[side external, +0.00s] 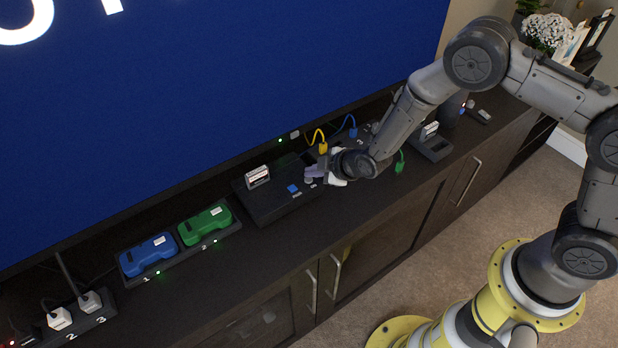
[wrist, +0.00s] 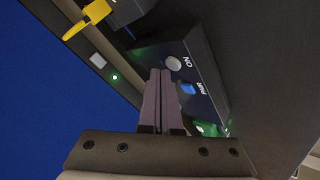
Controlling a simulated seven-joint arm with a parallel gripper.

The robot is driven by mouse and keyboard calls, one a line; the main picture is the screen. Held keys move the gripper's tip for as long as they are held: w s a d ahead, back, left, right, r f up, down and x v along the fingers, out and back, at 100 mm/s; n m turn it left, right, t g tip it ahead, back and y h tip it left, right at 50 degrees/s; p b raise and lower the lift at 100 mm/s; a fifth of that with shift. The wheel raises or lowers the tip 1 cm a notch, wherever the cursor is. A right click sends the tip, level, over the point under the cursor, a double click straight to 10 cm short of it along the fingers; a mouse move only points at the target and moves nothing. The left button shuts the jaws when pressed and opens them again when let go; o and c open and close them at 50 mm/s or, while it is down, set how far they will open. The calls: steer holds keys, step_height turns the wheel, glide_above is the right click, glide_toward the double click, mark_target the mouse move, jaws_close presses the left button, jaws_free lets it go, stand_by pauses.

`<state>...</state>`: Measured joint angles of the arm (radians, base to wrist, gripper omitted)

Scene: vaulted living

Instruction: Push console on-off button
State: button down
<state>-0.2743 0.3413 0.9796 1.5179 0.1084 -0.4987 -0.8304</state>
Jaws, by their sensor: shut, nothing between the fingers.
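The black console (side external: 262,208) sits on the dark cabinet top in the side external view, with a blue square button (side external: 293,188) on it. In the wrist view, the console (wrist: 205,65) shows a round grey button (wrist: 174,63) beside "ON" lettering and a blue button (wrist: 187,88) with small lettering. My gripper (wrist: 160,72) is shut and empty, its two purple-grey fingers together. The fingertips are close beside the round button in the wrist view; whether they touch the console I cannot tell. In the side view my gripper (side external: 311,175) is over the console's right part and hides some of it.
A grey cartridge (side external: 257,176) stands in the console. Blue (side external: 148,256) and green (side external: 206,225) controllers lie in a dock at left. Yellow (side external: 323,147), blue (side external: 353,131) and green (side external: 399,166) plugs surround my wrist. A large blue screen (side external: 190,90) rises behind.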

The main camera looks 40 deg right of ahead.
steer(key=shift+f, duration=0.45)
stand_by(0.5)
steer(key=shift+r, duration=0.9)
steer(key=shift+r, duration=0.1)
step_height(320, 180, up, 6)
steer(key=shift+f, duration=0.1)
stand_by(0.4)
